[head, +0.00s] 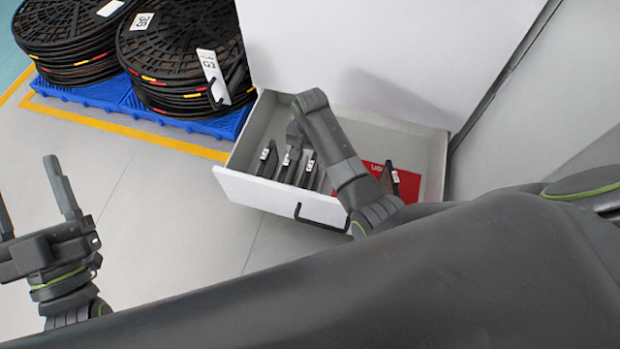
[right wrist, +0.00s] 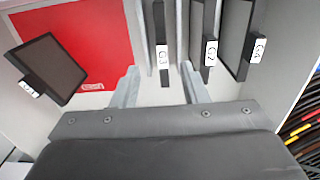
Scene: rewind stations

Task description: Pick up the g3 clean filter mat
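The g3 clean filter mat (right wrist: 157,22) stands on edge in the open drawer, its label "G3" facing up in the right wrist view. In the head view it appears to be the mat (head: 308,172) nearest the red area. My right gripper (right wrist: 158,72) is open over the drawer, with one finger on each side of the G3 mat in the picture. I see no grip on it; the depth between them is unclear. In the head view this gripper (head: 294,137) is partly hidden by its own arm. My left gripper (head: 28,180) is open and empty over the floor.
Mat G2 (right wrist: 208,20) and another labelled mat (right wrist: 240,45) stand beside G3. A dark framed piece (right wrist: 48,68) lies tilted on the red area (right wrist: 85,35). The drawer front (head: 270,198) has a black handle. Stacked black discs (head: 175,55) stand on a blue pallet (head: 95,92).

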